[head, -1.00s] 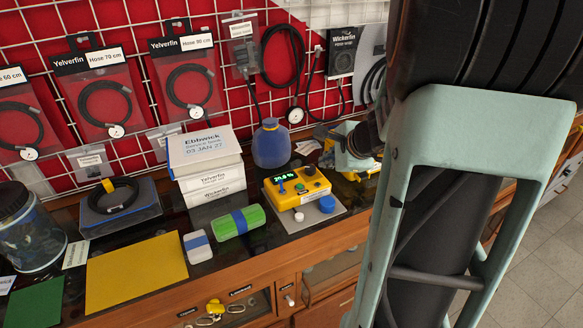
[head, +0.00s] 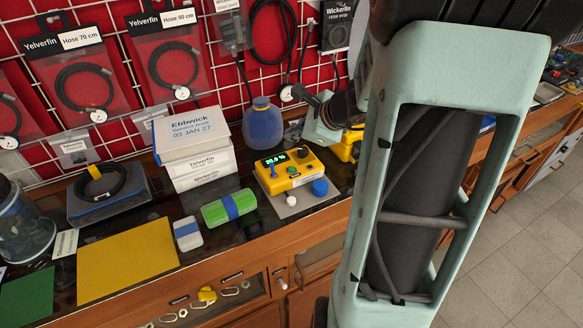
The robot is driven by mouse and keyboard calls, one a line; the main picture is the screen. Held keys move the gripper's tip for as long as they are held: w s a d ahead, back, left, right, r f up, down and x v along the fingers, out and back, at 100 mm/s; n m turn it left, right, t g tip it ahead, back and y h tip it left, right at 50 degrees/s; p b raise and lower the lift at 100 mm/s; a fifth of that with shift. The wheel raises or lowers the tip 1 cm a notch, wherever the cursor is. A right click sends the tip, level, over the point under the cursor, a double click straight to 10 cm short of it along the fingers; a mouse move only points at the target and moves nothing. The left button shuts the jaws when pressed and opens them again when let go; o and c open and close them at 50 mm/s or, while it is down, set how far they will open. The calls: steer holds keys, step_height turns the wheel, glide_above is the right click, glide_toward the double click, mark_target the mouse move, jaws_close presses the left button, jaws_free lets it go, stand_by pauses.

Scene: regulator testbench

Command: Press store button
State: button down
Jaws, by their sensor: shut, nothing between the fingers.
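The yellow test device (head: 291,170) lies on a grey plate (head: 297,207) on the dark bench top. It has a lit green display, a blue lever, a black knob and small controls; its labels are too small to read, so I cannot tell which control is the store button. A blue round cap (head: 320,187) and a white one (head: 291,200) sit at its front. My gripper (head: 321,122) is shut and empty, behind and right of the device, beside the blue bottle. It looks apart from the device. Its fingertips are hard to make out.
A blue bottle (head: 263,124) stands behind the device. Stacked boxes (head: 197,150) and a green roll (head: 229,207) are on its left. Another yellow object (head: 352,140) is partly hidden behind my arm. A red panel with hanging hoses backs the bench.

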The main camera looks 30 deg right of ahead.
steer(key=b, duration=0.6)
glide_above(293, 169)
step_height(293, 169, down, 7)
steer(key=shift+s+a, duration=0.1)
steer(key=shift+f+b, duration=0.85)
steer(key=shift+f, duration=0.1)
steer(key=shift+f+b, duration=0.35)
steer(key=shift+b, duration=0.2)
steer(key=shift+f+b, duration=0.45)
steer(key=shift+b, duration=0.1)
stand_by(0.9)
steer(key=shift+r, duration=0.1)
steer(key=shift+r+p, duration=0.7)
steer(key=shift+r, duration=0.1)
